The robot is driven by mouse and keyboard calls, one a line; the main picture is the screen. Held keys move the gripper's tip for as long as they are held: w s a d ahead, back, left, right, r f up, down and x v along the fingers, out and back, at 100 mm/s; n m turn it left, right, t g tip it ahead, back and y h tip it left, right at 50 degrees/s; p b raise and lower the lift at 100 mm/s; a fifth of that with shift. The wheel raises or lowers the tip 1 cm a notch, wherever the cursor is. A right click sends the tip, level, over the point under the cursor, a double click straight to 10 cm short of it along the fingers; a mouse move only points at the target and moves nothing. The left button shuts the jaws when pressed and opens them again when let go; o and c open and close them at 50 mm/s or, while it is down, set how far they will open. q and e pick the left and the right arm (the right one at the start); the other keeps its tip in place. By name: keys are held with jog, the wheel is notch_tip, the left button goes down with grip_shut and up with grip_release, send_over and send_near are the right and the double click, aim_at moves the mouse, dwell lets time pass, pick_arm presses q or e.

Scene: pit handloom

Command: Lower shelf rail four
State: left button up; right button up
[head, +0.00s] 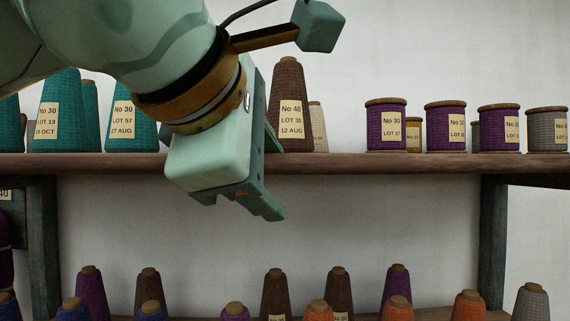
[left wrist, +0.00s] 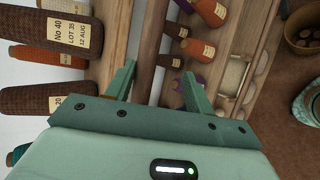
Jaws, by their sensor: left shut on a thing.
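A long brown wooden shelf rail (head: 400,166) runs across the head view, along the front of the upper shelf. In the left wrist view the rail (left wrist: 154,40) runs upright between the fingers. My left gripper (head: 274,178) is at the rail, one finger above it and one below, shut on it. Its two green fingers show on either side of the rail in the left wrist view (left wrist: 158,72). The gripper body hides part of the rail. My right gripper is in neither view.
A brown cone labelled No 40 (head: 290,100) stands close beside the gripper. Teal cones (head: 60,105) stand left, purple spools (head: 386,125) right. Several cones (head: 275,292) stand on a lower shelf. A dark post (head: 493,235) supports the right side. Bare wall lies between shelves.

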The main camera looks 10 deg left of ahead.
pick_arm(q)
jog(key=shift+f, duration=0.2)
jog(key=v, duration=1.6)
jog(key=shift+s+r, duration=0.2)
jog(key=shift+r, duration=0.1)
jog(key=shift+w+a, duration=0.1)
jog(key=shift+w, duration=0.05)
